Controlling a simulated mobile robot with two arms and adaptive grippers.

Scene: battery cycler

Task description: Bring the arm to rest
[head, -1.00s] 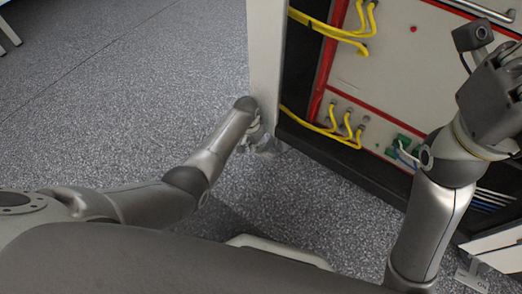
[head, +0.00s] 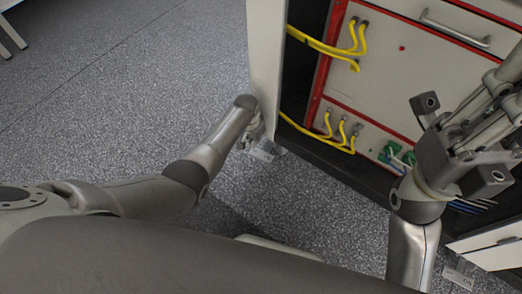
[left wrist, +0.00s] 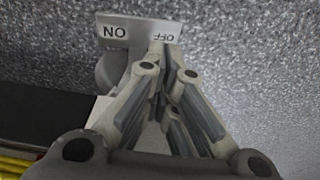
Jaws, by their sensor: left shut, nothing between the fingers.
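My left arm reaches in from the left in the head view, to the near edge of the cabinet. Its gripper (head: 256,138) is small and partly hidden behind the wrist there. In the left wrist view my left gripper (left wrist: 163,62) is shut and empty, its fingers together in front of a small plate marked ON and OFF (left wrist: 115,32). Whether the fingers touch that plate I cannot tell. My right gripper (head: 486,125) is raised at the right of the head view, in front of the cabinet. Its fingers point to the upper right and their tips are unclear.
The cabinet's red-edged front panel (head: 385,85) carries a handle and yellow cables (head: 325,46) that bow outward. The cabinet's pale side edge (head: 265,75) stands close to my left gripper. A second small label plate (head: 459,278) is at lower right.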

